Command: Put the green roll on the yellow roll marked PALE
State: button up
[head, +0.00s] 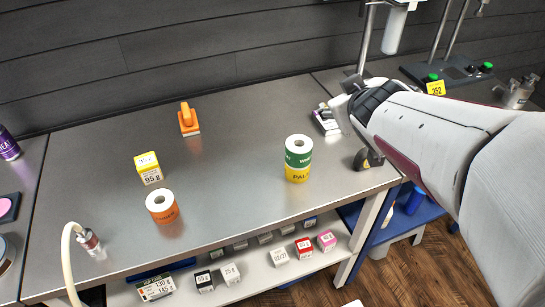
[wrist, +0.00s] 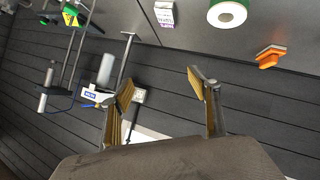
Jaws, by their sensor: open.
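The green roll (head: 298,152) has a white top with a dark core hole and white lettering. It rests upright on the yellow roll (head: 297,174), whose label reads PAL with the rest curving out of sight. The two look aligned in the head view. The green roll also shows in the wrist view (wrist: 227,13) at the top edge, where the yellow roll cannot be made out. My gripper (wrist: 165,88) is open and empty, its two fingers spread. It is apart from the rolls, to their right and above the table in the head view.
An orange roll (head: 161,206), a yellow-and-white box (head: 148,168) and an orange scraper-like tool (head: 189,119) stand left on the metal table (head: 235,160). A small white box (head: 326,122) lies near my gripper. Several boxes sit on the lower shelf (head: 262,271). The table's middle is clear.

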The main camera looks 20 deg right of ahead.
jog(key=s+a+f+g+y, duration=0.2)
jog(key=s+a+f, duration=0.1)
jog(key=s+a, duration=0.6)
jog(key=s+a+f+m+g+y, duration=0.1)
jog(key=s+a+f+g+y, duration=0.1)
jog(key=s+a, duration=0.8)
jog(key=shift+s+f+g+y, duration=0.25)
jog(key=shift+f+g+y, duration=0.15)
jog(key=shift+f+g, duration=0.3)
